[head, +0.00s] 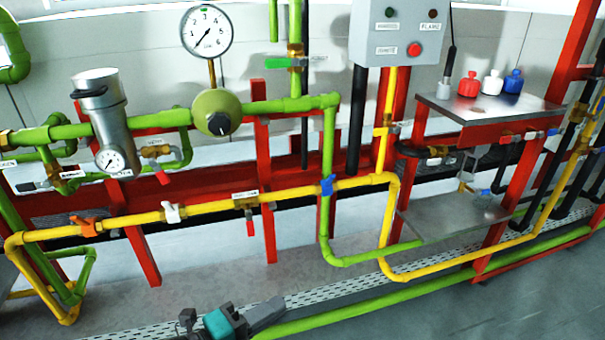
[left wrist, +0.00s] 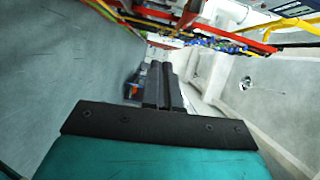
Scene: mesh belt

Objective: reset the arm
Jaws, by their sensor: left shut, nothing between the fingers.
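My left gripper (head: 278,307) is at the bottom of the head view, left of centre. Its teal body and dark fingers show, with the fingers pointing right. In the left wrist view the two long black fingers (left wrist: 168,72) lie side by side, shut with nothing between them. The gripper touches nothing that I can see and is low in front of the pipe rack. My right gripper is in neither view.
A green pipe (head: 400,290) runs low past the fingertips. Yellow piping (head: 140,224) and red posts (head: 265,225) stand behind. A metal shelf (head: 530,103) at right holds red, white and blue bottles. Grey floor (head: 450,317) is clear at lower right.

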